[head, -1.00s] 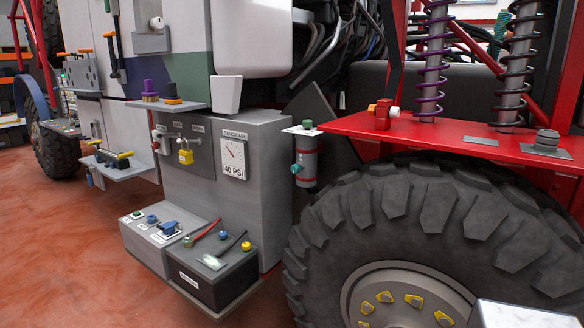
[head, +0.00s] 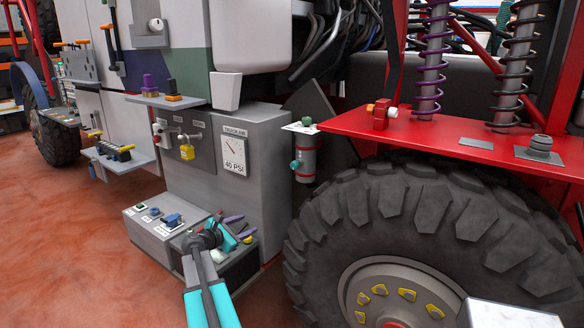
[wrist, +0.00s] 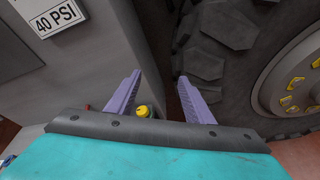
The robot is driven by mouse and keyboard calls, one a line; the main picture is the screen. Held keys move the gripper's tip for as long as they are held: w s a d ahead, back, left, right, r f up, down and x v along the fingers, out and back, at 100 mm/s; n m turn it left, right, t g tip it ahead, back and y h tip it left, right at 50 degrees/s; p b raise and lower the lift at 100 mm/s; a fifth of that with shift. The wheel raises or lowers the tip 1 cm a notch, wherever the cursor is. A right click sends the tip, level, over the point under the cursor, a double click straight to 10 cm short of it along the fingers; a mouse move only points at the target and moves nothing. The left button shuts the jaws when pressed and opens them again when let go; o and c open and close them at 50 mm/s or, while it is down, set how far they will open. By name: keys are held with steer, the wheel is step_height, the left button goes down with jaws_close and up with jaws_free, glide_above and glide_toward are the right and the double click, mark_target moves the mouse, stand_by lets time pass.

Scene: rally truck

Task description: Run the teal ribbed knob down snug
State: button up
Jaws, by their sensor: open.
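A small teal knob (head: 296,164) sticks out from the left side of a grey canister (head: 305,150) with red bands, between the grey cabinet and the big tyre. Its ribs are too small to make out. A dark green knob (head: 307,121) sits on the white plate above the canister. My gripper (head: 238,222) is low in front of the cabinet, over the dark box, below and left of the teal knob and apart from it. In the wrist view, my gripper (wrist: 157,98) is open, its purple fingers spread and empty. The teal knob is not visible there.
The truck air gauge (head: 233,155) and a yellow padlock (head: 187,152) are on the cabinet (head: 262,150). The big tyre (head: 400,220) stands close on the right. A yellow knob (wrist: 143,111) shows beyond the fingers. Open red floor (head: 70,240) lies left.

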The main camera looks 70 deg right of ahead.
mark_target(293, 167)
steer(key=s+d+r+h, duration=0.1)
steer(key=s+d+r, duration=0.1)
steer(key=r, duration=0.3)
steer(key=s+d+r+n+g+h+p, duration=0.1)
steer(key=s+d+r, duration=0.2)
steer(key=r, duration=0.3)
steer(key=s+d+r+g, duration=0.1)
steer(key=s+d+r, duration=0.1)
steer(key=r, duration=0.3)
steer(key=shift+s+d+r+n+h, duration=0.15)
steer(key=shift+d+r+n+h, duration=0.2)
steer(key=shift+d, duration=0.45)
steer(key=shift+d+f, duration=0.1)
steer(key=shift+d, duration=0.05)
steer(key=shift+p+x, duration=2.3)
steer(key=shift+x, duration=4.5)
steer(key=c, duration=1.1)
steer(key=shift+o, duration=0.2)
steer(key=shift+f+b, duration=0.15)
steer(key=shift+b, duration=0.85)
